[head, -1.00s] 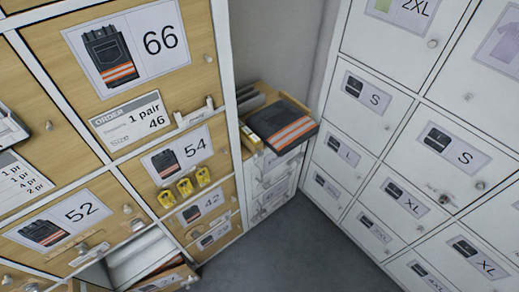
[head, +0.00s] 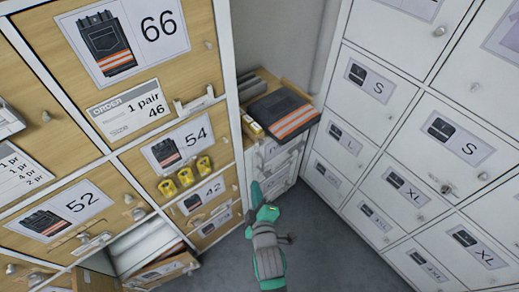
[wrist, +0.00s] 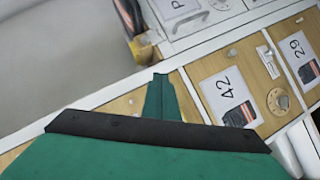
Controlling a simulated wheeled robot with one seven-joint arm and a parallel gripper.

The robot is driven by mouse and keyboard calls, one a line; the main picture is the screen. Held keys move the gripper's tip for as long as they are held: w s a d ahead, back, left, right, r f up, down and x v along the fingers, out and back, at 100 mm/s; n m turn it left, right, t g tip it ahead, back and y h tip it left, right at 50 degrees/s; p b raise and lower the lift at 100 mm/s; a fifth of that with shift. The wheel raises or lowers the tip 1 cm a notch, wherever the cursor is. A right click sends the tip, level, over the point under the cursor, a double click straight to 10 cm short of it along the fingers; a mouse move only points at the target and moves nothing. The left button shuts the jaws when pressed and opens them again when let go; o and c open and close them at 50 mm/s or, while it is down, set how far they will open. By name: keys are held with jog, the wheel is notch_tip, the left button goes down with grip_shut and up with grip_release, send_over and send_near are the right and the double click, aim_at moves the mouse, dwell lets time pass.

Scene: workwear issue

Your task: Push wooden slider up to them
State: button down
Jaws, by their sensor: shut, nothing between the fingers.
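Folded dark trousers with orange stripes (head: 290,116) lie on top of the low white drawer unit in the corner. A small yellow-and-wood block (head: 251,127) sits at their front left edge; I cannot tell for sure whether it is the wooden slider, or whether it touches the trousers. My green gripper (head: 256,192) is shut and empty. It is in front of the low unit, below the block and apart from it. Its narrow fingertips (wrist: 160,82) point toward that unit in the wrist view.
A wooden cabinet with numbered drawers (head: 190,145) stands close on the left. Yellow clips (head: 186,178) and handles stick out from it, and a lower drawer (head: 165,268) is open. White lockers (head: 410,130) stand on the right. Grey floor (head: 325,240) is free between them.

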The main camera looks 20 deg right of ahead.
jog(key=w+d+r+n, duration=0.2)
jog(key=w+r, duration=0.1)
jog(key=w, duration=0.3)
send_near(257, 141)
jog(key=w+a+r, duration=0.1)
jog(key=w+a, duration=0.1)
jog(key=a, duration=0.1)
jog(key=shift+h, duration=0.3)
jog(key=shift+w+d+f, duration=0.25)
jog(key=shift+w+d, duration=0.05)
jog(key=shift+d, duration=0.25)
jog(key=shift+w+d+f, duration=0.25)
jog(key=shift+w+d, duration=0.05)
jog(key=shift+d, duration=0.3)
jog(key=shift+w+d+f, duration=0.25)
jog(key=shift+d+f, duration=0.05)
jog(key=shift+d, duration=0.25)
